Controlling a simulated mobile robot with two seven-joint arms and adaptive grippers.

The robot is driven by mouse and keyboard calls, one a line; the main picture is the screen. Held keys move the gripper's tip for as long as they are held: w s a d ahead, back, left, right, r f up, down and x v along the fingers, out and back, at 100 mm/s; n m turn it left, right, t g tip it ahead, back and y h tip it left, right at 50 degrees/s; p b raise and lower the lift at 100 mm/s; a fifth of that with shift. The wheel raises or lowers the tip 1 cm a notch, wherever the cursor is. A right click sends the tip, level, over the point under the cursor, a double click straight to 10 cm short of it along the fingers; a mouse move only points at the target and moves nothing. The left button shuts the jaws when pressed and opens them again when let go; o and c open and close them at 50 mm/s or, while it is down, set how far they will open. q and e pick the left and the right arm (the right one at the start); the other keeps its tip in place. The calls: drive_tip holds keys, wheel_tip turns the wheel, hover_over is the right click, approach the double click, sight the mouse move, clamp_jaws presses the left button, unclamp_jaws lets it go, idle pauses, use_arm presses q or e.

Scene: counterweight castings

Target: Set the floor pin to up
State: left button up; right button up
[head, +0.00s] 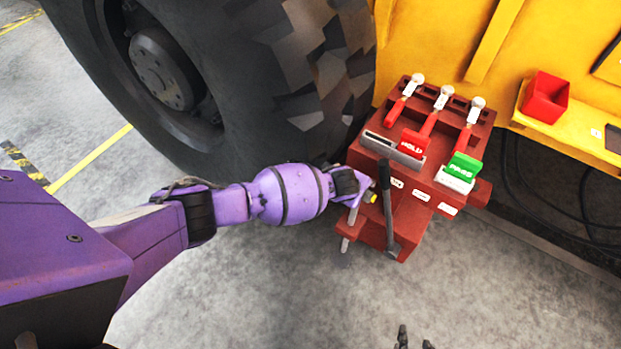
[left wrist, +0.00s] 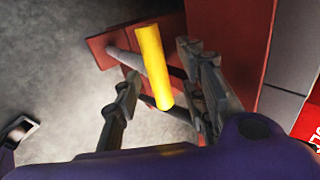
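The floor pin shows in the left wrist view as a yellow grip (left wrist: 154,68) on grey rods beside a red bracket. In the head view only a small yellow bit (head: 373,197) of it shows at the left side of the red control stand (head: 410,225). My left gripper (left wrist: 160,92) is open, with its fingers on either side of the yellow grip and gaps visible. In the head view its wrist hides most of it. My right gripper (head: 415,342) is open and empty at the bottom edge, with only its fingertips showing.
A dark upright lever (head: 388,210) stands close to my left gripper. The stand carries a red HOLD sign (head: 413,143), a green PASS sign (head: 463,167) and white-knobbed levers (head: 443,97). A large tyre (head: 240,90) is behind. A red bin (head: 545,97) sits on a yellow shelf.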

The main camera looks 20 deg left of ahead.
use_arm(q)
drive_tip(key=v, duration=1.1)
drive_tip(key=shift+r, duration=0.1)
drive_tip(key=s+d+r+n+t+h, duration=0.25)
drive_tip(key=d+r+n+h, duration=0.3)
drive_tip(key=n, duration=0.35)
drive_tip(key=s+a+f+n+y+p, duration=0.1)
drive_tip(key=s+a+f+n+y, duration=0.2)
drive_tip(key=s+a+f+n, duration=0.3)
drive_tip(key=s+a+f+n+y, duration=0.4)
drive_tip(key=s+a+f+n, duration=0.2)
drive_tip(key=s+a, duration=1)
drive_tip(key=s+f, duration=0.1)
drive_tip(key=s, duration=0.6)
drive_tip(key=shift+s+a+p, duration=0.4)
